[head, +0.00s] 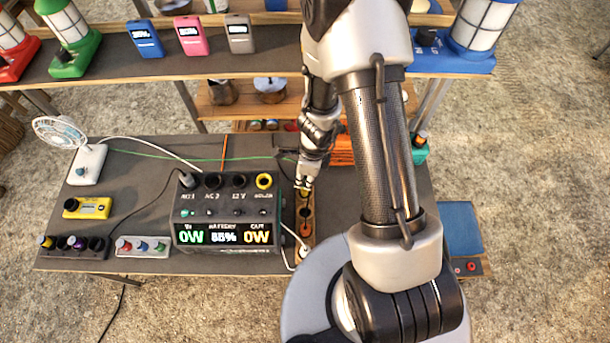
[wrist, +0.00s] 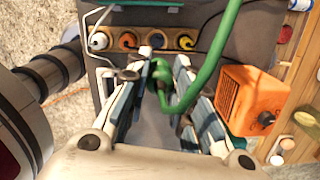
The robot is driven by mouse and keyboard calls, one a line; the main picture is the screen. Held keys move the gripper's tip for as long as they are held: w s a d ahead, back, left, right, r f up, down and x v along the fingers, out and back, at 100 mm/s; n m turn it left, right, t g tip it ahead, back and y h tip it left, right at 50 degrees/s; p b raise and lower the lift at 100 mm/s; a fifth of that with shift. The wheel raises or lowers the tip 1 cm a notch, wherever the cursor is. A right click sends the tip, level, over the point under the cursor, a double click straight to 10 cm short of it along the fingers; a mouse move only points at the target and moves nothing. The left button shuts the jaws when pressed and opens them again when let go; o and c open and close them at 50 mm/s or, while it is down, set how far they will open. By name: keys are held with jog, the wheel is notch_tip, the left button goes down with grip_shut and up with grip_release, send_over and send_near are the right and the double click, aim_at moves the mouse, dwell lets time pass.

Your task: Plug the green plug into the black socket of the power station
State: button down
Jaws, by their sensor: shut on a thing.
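The power station (head: 220,238) stands on the table with a row of sockets along its top. Two dark, open-looking sockets sit mid-row, one labelled AC 2 (head: 212,181) and one labelled 12 V (head: 238,181). A yellow-ringed socket is at the right end. My gripper (head: 303,186) is right of the station, over the far end of the plug rack (head: 303,238). In the wrist view my gripper (wrist: 157,68) is shut on the green plug (wrist: 160,74), whose thick green cable loops up between the fingers. The plug's tip is hidden.
Several plugs sit in the rack, including a white one (wrist: 99,41) and an orange one (wrist: 128,41). An orange box (wrist: 250,98) stands close by the fingers. A fan (head: 85,165) and its white cable are left of the station.

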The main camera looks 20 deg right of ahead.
jog(key=w+a+p, duration=0.5)
jog(key=a+p, duration=0.1)
jog(key=a, duration=0.3)
jog(key=w+a+p, duration=0.5)
jog(key=a+p, duration=0.2)
jog(key=a, duration=0.2)
jog(key=shift+w+a, duration=0.35)
dwell(0.4)
jog(key=shift+f+b, duration=1.1)
jog(key=shift+f, duration=0.45)
jog(key=shift+f+b, duration=1.55)
